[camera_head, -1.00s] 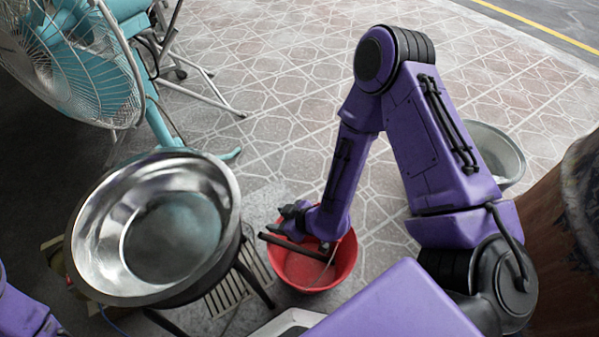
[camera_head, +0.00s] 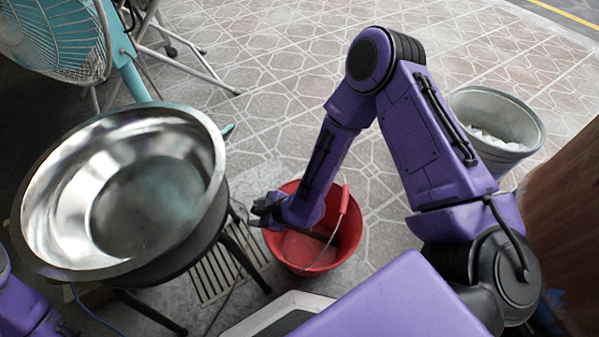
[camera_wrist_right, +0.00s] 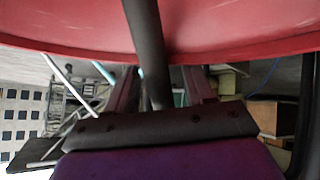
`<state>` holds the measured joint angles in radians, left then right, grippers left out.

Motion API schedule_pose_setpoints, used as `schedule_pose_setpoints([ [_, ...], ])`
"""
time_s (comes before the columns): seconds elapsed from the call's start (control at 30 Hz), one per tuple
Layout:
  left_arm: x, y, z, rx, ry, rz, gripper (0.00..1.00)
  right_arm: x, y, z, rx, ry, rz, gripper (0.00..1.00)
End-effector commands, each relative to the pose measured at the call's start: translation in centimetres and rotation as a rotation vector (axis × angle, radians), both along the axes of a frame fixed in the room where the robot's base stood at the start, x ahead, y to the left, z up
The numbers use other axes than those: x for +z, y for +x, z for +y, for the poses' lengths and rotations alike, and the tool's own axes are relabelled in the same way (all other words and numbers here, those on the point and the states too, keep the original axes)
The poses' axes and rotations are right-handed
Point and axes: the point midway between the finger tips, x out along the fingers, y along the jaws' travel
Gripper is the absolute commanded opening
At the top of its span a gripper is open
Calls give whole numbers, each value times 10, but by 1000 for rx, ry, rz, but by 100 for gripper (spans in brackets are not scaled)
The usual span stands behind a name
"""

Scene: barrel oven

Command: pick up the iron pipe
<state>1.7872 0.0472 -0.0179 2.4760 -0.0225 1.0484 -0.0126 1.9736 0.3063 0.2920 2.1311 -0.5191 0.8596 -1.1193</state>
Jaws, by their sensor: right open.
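The iron pipe appears as a dark bar (camera_wrist_right: 145,35) in the right wrist view. It runs from the top edge down between the two fingers of my right gripper (camera_wrist_right: 163,80). The fingers are open around it; I cannot tell whether they touch it. In the head view my right gripper (camera_head: 263,212) is at the left rim of a red bucket (camera_head: 300,250), low beside the metal basin. My left gripper is out of view; only part of my left arm shows at bottom left.
A wide metal basin (camera_head: 205,150) on a dark stand is left of the bucket. The bucket's handle grip (camera_head: 344,198) stands at its right. A grey bucket (camera_head: 535,135) with pale contents and a brown barrel (camera_head: 565,225) are at right. A fan (camera_head: 60,40) stands back left.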

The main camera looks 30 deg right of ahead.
Motion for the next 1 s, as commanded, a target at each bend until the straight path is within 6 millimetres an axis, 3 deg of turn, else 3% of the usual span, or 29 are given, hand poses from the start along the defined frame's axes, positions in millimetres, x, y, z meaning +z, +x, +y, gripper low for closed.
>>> schedule_pose_setpoints([
  [0.3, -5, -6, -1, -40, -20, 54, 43, -6, 6, 5, 1, 0, 1, 53],
  [0.37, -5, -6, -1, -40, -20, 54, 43, -6, 6, 5, 1, 0, 1, 37],
  [0.47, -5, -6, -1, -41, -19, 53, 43, -6, 6, 5, 1, 0, 1, 4],
  [0.5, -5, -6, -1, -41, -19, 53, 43, -6, 6, 5, 1, 0, 1, 0],
  [0.8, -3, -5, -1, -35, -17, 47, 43, -4, 6, 4, 1, 1, 0, 0],
  [1.0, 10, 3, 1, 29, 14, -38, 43, 18, 6, 4, 2, -1, -1, 0],
])
